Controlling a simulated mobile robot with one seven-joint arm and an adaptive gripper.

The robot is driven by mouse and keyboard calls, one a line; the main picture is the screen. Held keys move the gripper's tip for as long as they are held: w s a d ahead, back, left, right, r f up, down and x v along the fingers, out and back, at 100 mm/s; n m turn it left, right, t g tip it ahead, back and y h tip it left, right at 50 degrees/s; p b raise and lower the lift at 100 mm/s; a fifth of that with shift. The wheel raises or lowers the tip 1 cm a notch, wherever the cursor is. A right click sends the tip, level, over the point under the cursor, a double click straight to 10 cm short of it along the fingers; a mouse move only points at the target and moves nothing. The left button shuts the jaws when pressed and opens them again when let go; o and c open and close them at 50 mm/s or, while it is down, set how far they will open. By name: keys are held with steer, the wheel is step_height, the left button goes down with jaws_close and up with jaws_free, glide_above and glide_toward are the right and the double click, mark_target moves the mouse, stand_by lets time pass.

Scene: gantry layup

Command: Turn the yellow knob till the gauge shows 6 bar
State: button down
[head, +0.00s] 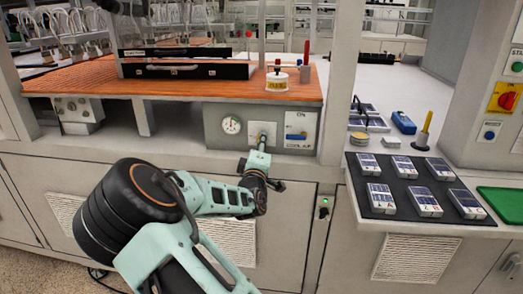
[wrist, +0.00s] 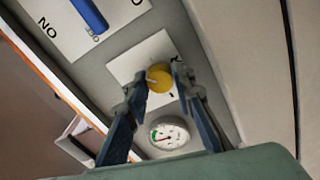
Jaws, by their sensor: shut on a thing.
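The yellow knob (wrist: 159,76) sits on a white square plate on the grey panel. My gripper (wrist: 161,74) is shut on the knob, one finger on each side of it, in the wrist view. In the head view my gripper (head: 260,147) reaches the panel and hides most of the knob. The round white gauge (head: 231,125) is left of the knob in the head view. It also shows in the wrist view (wrist: 169,133), with a green arc and a dark needle. Its figures are too small to read.
A blue lever (head: 296,136) on a white plate is right of the knob, close to my gripper. An orange work surface (head: 180,83) overhangs the panel, bearing a white tub (head: 277,81). A dark mat (head: 417,187) with several packs lies at right.

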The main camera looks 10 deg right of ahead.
steer(key=m+b, duration=0.1)
steer(key=m, duration=0.1)
steer(key=m+b, duration=0.3)
steer(key=m, duration=0.2)
steer(key=shift+f+h, duration=0.3)
steer(key=m+b, duration=0.3)
steer(key=m, duration=0.2)
steer(key=shift+a+r+m+h+b, duration=0.1)
steer(key=shift+a+m+h+b, duration=0.05)
steer(key=shift+m+h+b, duration=0.15)
steer(key=c, duration=1.6)
jaws_free()
steer(key=shift+r, duration=0.1)
steer(key=v, duration=1.2)
steer(key=shift+a+r, duration=0.1)
steer(key=shift+r, duration=0.1)
steer(key=shift+w, duration=0.1)
